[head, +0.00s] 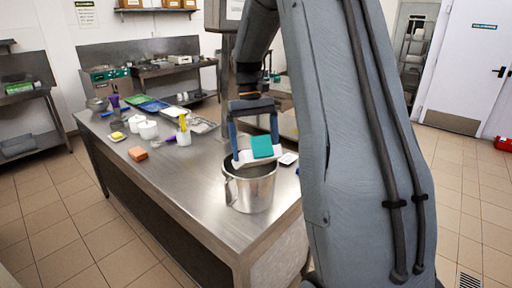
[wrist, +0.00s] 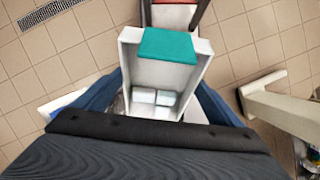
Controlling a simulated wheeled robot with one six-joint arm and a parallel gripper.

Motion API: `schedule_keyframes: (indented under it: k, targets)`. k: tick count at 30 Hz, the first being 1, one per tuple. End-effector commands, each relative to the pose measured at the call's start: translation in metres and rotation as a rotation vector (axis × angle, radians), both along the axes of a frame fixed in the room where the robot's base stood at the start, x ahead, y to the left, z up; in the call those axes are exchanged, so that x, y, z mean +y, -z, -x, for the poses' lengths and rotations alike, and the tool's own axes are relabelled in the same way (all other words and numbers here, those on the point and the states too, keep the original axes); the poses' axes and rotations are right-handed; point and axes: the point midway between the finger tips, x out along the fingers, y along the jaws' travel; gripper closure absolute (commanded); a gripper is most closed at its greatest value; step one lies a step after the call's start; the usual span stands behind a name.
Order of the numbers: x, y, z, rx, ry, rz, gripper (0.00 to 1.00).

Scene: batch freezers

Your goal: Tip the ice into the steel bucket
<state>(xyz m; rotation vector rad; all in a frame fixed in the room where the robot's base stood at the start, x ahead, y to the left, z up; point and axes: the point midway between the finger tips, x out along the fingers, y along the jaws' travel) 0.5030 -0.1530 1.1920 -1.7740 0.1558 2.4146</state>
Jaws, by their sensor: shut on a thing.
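The steel bucket (head: 250,190) stands upright near the front right corner of the steel table. My gripper (head: 254,148), with blue fingers, is over the bucket's mouth. It is shut on a white ice container (head: 243,160) with a teal patch (head: 262,147) at one end. The container is just above the bucket's rim; I cannot tell whether they touch. In the wrist view, the container (wrist: 206,52) is between my gripper's fingers (wrist: 163,82). Several pale ice blocks (wrist: 152,103) lie in its end nearest my gripper.
The steel table (head: 180,185) also bears an orange block (head: 138,153), white tubs (head: 148,130), a yellow-topped bottle (head: 183,130) and coloured trays (head: 155,105) farther back. The table's front left is bare.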

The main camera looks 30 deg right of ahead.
Motion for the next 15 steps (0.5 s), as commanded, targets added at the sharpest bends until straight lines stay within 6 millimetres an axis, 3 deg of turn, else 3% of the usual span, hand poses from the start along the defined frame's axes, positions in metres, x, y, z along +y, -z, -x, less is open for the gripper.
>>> schedule_keyframes:
  k: [1,2,5,7,13,15]
  targets:
    - [0.000,0.012,0.001,0.005,0.000,-0.001,0.35]
    - [0.000,0.010,0.000,0.003,0.000,-0.001,0.35]
    - [0.000,-0.014,-0.001,-0.003,0.001,0.001,0.35]
    - [0.000,-0.019,0.000,0.001,0.000,0.000,0.35]
    - [0.000,0.014,0.001,0.005,0.000,-0.002,0.35]
    - [0.000,0.014,0.000,0.002,0.001,0.000,0.35]
